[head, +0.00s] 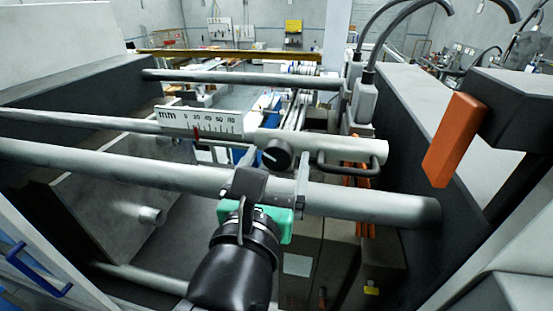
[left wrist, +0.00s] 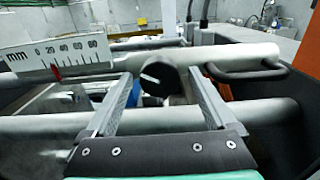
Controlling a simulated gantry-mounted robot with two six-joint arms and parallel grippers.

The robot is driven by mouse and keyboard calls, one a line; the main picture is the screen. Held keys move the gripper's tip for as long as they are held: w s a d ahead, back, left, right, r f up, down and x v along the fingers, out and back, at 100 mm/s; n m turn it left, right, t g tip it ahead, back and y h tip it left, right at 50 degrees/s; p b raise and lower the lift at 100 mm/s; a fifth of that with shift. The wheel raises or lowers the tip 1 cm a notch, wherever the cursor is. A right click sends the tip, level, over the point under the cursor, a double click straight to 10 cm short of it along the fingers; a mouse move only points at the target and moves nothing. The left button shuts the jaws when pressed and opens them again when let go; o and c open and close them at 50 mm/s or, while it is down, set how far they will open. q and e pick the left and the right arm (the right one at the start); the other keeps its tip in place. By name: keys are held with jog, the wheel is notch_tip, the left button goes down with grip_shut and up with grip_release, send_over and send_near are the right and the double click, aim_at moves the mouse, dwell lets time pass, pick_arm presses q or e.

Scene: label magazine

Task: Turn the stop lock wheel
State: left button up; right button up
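The stop lock wheel is a round black knob (head: 277,155) with a white line on its face, on the end of a grey bar. It also shows in the left wrist view (left wrist: 159,80), where its white line slants up to the left. My left gripper (head: 276,172) is open, with its fingers pointing toward the wheel. In the left wrist view its fingertips (left wrist: 160,73) appear on either side of the wheel, with gaps between. I cannot tell how far they reach along it. My right gripper is not in view.
A white mm scale (head: 202,120) with a red pointer (head: 196,133) is left of the wheel. A thick grey bar (head: 130,175) crosses below it. A dark loop handle (head: 348,168) is to the right. An orange block (head: 453,140) juts in at right.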

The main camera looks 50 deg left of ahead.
pick_arm(q)
jog(key=c, duration=1.3)
jog(key=shift+c, duration=0.2)
jog(key=shift+n, duration=0.3)
